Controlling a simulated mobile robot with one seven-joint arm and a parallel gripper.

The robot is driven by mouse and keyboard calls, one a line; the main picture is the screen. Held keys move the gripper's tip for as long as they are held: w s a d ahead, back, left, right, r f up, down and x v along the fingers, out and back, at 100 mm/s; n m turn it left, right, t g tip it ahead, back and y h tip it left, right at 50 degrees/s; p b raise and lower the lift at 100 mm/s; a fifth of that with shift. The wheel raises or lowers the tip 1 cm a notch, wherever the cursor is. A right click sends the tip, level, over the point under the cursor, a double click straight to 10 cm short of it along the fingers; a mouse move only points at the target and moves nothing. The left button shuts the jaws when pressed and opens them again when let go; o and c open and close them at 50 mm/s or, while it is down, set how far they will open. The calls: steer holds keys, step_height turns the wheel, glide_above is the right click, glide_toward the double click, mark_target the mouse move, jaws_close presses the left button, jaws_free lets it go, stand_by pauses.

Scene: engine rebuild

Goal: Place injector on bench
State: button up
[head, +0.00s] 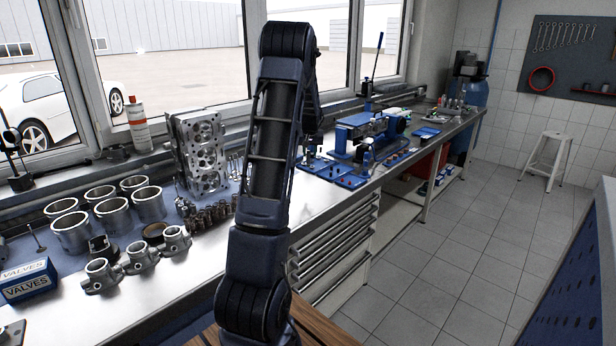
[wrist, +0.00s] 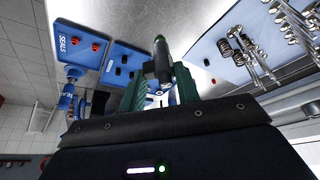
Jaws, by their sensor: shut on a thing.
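My gripper (wrist: 160,82) shows in the wrist view with its two green fingers shut on the injector (wrist: 161,58), a dark, slim cylinder with a greenish tip. The injector sticks out beyond the fingertips, over the bench top. I cannot tell whether it touches the bench. In the head view my own arm hides most of the gripper and the injector. The bench (head: 325,205) is a long, shiny metal top under the windows. Its bare metal also shows in the wrist view (wrist: 205,78).
Blue trays (head: 350,181) lie right of my arm; one blue plate reads SEALS in the wrist view (wrist: 78,45). To the left stand a cylinder head (head: 200,150), several cylinder liners (head: 113,218), pistons and a VALVES box (head: 28,280).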

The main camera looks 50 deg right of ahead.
step_height(320, 180, down, 10)
steer(key=shift+f, duration=0.25)
stand_by(0.3)
steer(key=shift+f, duration=0.1)
steer(key=o, duration=1)
steer(key=shift+c, duration=0.2)
